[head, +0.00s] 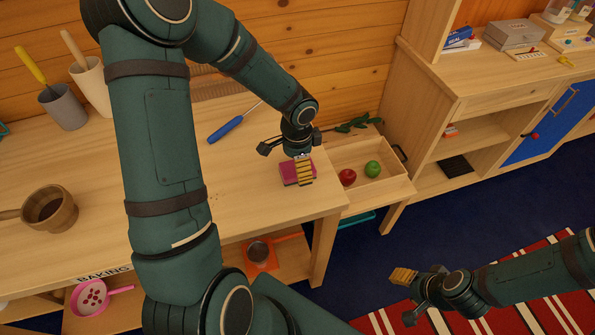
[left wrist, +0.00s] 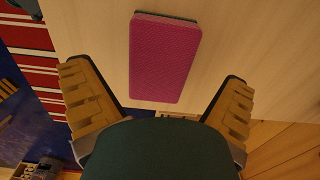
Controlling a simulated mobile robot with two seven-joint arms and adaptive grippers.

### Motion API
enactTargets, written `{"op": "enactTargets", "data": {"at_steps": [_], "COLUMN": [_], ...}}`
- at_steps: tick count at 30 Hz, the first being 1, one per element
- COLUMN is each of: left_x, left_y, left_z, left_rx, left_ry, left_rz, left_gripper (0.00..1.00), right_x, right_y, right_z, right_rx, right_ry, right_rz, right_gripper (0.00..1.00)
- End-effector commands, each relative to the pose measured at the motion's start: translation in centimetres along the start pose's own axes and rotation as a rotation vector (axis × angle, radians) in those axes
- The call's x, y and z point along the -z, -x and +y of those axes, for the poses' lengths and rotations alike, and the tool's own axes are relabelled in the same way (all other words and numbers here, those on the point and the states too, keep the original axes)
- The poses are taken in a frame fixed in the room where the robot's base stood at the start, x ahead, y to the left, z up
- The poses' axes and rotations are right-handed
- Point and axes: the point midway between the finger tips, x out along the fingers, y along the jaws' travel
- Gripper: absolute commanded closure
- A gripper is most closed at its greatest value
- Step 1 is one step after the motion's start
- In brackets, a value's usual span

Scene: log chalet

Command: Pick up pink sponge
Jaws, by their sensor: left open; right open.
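The pink sponge (head: 290,174) lies on the wooden table near its right front corner. In the left wrist view, the sponge (left wrist: 165,60) shows as a pink block with a dark green underside. My left gripper (head: 303,168) is right at the sponge in the head view, its fingers pointing down and covering part of it. In the left wrist view, my left gripper (left wrist: 155,78) is open, with one finger on each side of the sponge and gaps between. Contact cannot be seen. My right gripper (head: 406,297) is open and empty above the rug.
A blue-handled screwdriver (head: 232,126) lies behind the sponge. A wooden tray (head: 375,192) with a red apple (head: 347,177) and a green apple (head: 373,169) adjoins the table's right side. A wooden pot (head: 50,208) stands at the left. The tabletop around the sponge is mostly clear.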

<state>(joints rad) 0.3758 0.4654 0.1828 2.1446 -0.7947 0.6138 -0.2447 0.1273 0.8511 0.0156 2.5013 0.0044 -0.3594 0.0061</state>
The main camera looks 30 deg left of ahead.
Motion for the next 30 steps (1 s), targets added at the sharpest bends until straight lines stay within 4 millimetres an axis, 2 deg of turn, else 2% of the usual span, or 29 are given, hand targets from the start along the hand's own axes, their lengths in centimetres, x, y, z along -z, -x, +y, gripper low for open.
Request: {"op": "enactTargets", "data": {"at_steps": [1, 6, 14, 17, 18, 19, 21, 25, 26, 30], "left_x": [0.0, 0.0, 0.0, 0.0, 0.0, 0.0, 0.0, 0.0, 0.0, 0.0], "left_y": [-1.1, -2.7, -2.8, -2.8, -2.8, -2.8, -2.8, -2.8, -2.8, -2.8], "left_z": [0.2, 0.1, 0.1, 0.1, 0.1, 0.1, 0.1, 0.1, 0.1, 0.1], "left_rx": [-0.004, -0.002, -0.001, -0.001, -0.001, -0.001, 0.000, 0.000, 0.000, 0.000], "left_ry": [-0.001, 0.000, 0.001, 0.001, 0.001, 0.000, 0.000, 0.000, 0.000, 0.000], "left_rz": [-0.002, -0.002, 0.000, 0.000, 0.000, 0.000, 0.000, 0.000, 0.000, 0.000], "left_gripper": [0.00, 0.00, 0.00, 0.32, 0.46, 0.51, 0.54, 0.54, 0.58, 0.59], "right_x": [-0.1, -0.3, -0.3, -0.3, -0.3, -0.3, -0.3, -0.3, -0.3, -0.3], "right_y": [-0.4, -0.7, -0.7, -0.7, -0.7, -0.7, -0.7, -0.7, -0.7, -0.7], "right_z": [0.2, 0.3, 0.3, 0.3, 0.3, 0.3, 0.3, 0.3, 0.3, 0.3], "right_rx": [0.000, 0.001, 0.001, 0.001, 0.001, 0.001, 0.001, 0.001, 0.001, 0.001], "right_ry": [0.001, 0.002, 0.002, 0.002, 0.002, 0.002, 0.002, 0.002, 0.002, 0.002], "right_rz": [-0.002, -0.006, -0.007, -0.007, -0.007, -0.007, -0.007, -0.007, -0.007, -0.007], "right_gripper": [0.49, 0.49, 0.49, 0.49, 0.49, 0.49, 0.49, 0.49, 0.49, 0.49]}}
